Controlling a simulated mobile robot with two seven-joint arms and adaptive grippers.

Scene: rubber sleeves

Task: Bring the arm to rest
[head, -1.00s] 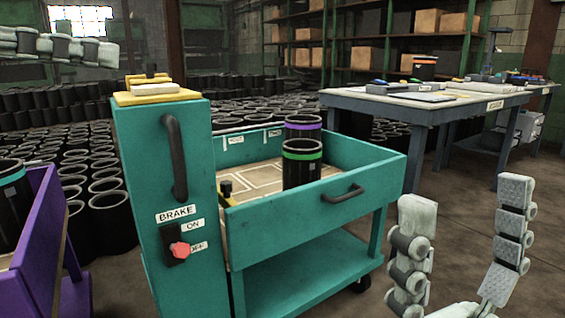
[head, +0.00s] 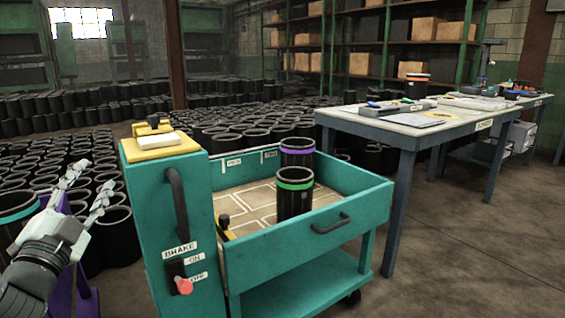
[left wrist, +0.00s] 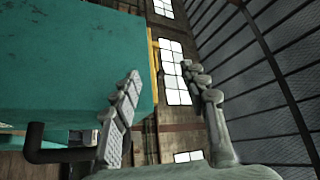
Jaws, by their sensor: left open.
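My left gripper (head: 90,182) is at the left of the head view, open and empty, left of the teal cart's brake post (head: 172,225) and over the purple cart. In the left wrist view its two fingers (left wrist: 163,82) stand apart with nothing between them. A teal panel (left wrist: 70,65) fills that view's left side, with a dark handle (left wrist: 50,148) below. The red brake knob (head: 184,286) sits low on the post, near the OFF label. My right gripper is out of view.
The teal cart's tray (head: 340,192) holds a green-banded sleeve (head: 294,198) and a purple-banded sleeve (head: 298,150). A purple cart (head: 84,290) stands partly hidden at the left. A grey workbench (head: 410,128) is behind at the right. The floor (head: 470,250) at the right is clear.

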